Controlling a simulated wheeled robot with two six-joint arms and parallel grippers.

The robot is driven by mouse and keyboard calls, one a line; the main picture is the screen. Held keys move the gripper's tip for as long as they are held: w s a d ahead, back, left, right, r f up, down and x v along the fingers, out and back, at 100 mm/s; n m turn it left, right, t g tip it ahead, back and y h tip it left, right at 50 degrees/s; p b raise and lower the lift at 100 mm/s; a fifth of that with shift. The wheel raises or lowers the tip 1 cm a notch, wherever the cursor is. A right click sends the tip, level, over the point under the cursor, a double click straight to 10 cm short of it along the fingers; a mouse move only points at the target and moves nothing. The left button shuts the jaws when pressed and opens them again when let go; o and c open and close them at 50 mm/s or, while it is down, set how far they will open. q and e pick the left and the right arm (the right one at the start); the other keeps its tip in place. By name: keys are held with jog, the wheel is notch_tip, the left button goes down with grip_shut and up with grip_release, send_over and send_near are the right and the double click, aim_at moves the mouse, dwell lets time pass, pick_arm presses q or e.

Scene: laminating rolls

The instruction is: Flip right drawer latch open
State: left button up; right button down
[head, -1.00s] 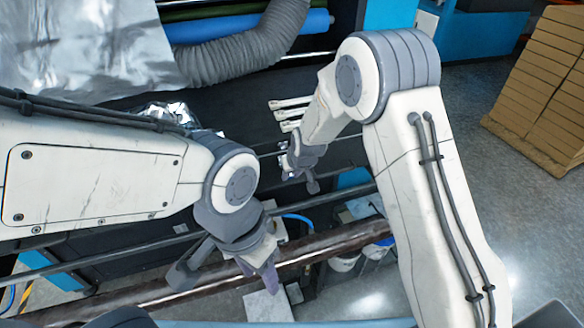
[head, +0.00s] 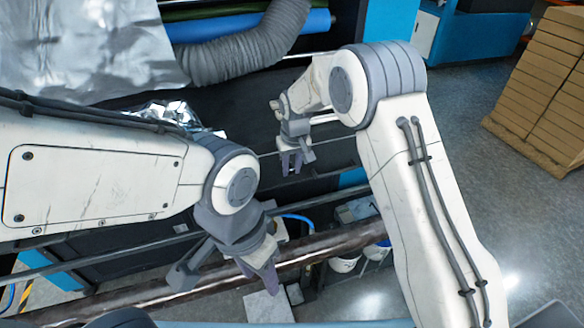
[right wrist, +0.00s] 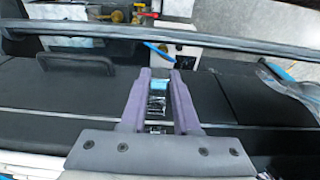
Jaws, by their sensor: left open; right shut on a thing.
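My right gripper (head: 291,168) points down at the dark machine front in the head view. In the right wrist view its two purple fingers (right wrist: 162,78) are on either side of a small metallic latch with a light-blue top (right wrist: 158,86), and they are shut on it. The latch lies against the black drawer front (right wrist: 100,95). In the head view the latch is too small or hidden to make out. My left gripper (head: 258,274) is open and empty above the brown roller, away from the latch.
A long metal rail (right wrist: 200,45) crosses the far side in the right wrist view. A brown roller (head: 315,246) runs below the arms in the head view. A grey hose (head: 250,52) and silver foil (head: 80,45) lie behind. Stacked boxes (head: 545,85) stand at right.

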jog(key=shift+w, duration=0.1)
jog(key=c, duration=0.6)
grip_release()
jog(key=shift+c, duration=0.2)
jog(key=shift+r, duration=0.2)
notch_tip(320, 180, up, 10)
jog(key=s+b, duration=0.1)
jog(key=b, duration=0.3)
jog(key=shift+s+d+b, duration=0.25)
jog(key=shift+s+b, duration=0.05)
jog(key=shift+b, duration=0.05)
